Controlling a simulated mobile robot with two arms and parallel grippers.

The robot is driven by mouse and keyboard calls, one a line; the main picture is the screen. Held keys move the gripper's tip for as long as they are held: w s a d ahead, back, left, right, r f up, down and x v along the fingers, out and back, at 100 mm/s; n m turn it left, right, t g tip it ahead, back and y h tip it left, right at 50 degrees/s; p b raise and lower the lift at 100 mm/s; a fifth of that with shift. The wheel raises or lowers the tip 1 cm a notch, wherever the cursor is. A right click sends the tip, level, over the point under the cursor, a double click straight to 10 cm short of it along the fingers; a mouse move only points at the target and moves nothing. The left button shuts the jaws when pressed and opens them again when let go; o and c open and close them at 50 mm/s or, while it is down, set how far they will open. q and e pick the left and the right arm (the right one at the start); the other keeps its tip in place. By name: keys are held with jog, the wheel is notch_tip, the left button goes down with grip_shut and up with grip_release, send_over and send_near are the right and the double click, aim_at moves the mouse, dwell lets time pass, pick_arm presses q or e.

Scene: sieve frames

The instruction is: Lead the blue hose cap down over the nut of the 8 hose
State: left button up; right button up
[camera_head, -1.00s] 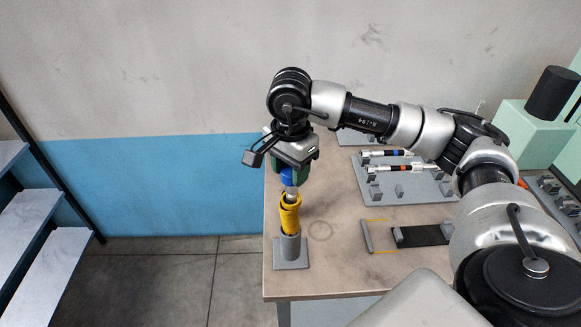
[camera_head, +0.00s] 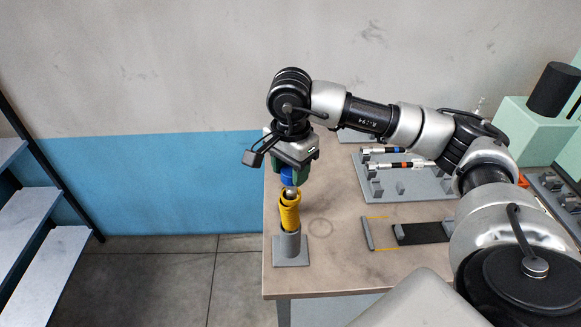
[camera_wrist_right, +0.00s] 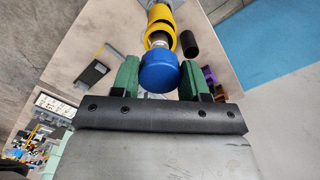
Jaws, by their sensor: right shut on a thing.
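The blue hose cap (camera_head: 287,177) is held between the green fingers of my right gripper (camera_head: 291,174), at the near left of the table. It also shows in the right wrist view (camera_wrist_right: 159,71), between both fingers. Directly below the cap is the silver nut (camera_head: 292,191) at the top of the yellow hose (camera_head: 289,216). The hose stands nearly upright, leaning slightly, in a grey holder (camera_head: 290,246). In the wrist view the cap hides part of the nut (camera_wrist_right: 158,42). I cannot tell whether cap and nut touch. No number on the hose is legible. My left gripper is out of view.
A grey rack (camera_head: 408,185) with several hose-like parts stands at the back right. A black strip (camera_head: 420,234) lies on the table (camera_head: 335,275) right of the holder. A black cylinder (camera_wrist_right: 189,43) shows near the hose. The table's left edge is close to the holder.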

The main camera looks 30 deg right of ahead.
jog(key=shift+f+b, duration=0.6)
jog(key=shift+f, duration=0.15)
jog(key=o, duration=1)
jog(key=shift+c, duration=0.2)
notch_tip(320, 180, up, 9)
jog(key=shift+r+b, duration=0.2)
jog(key=shift+b, duration=0.85)
jog(key=shift+r, duration=0.65)
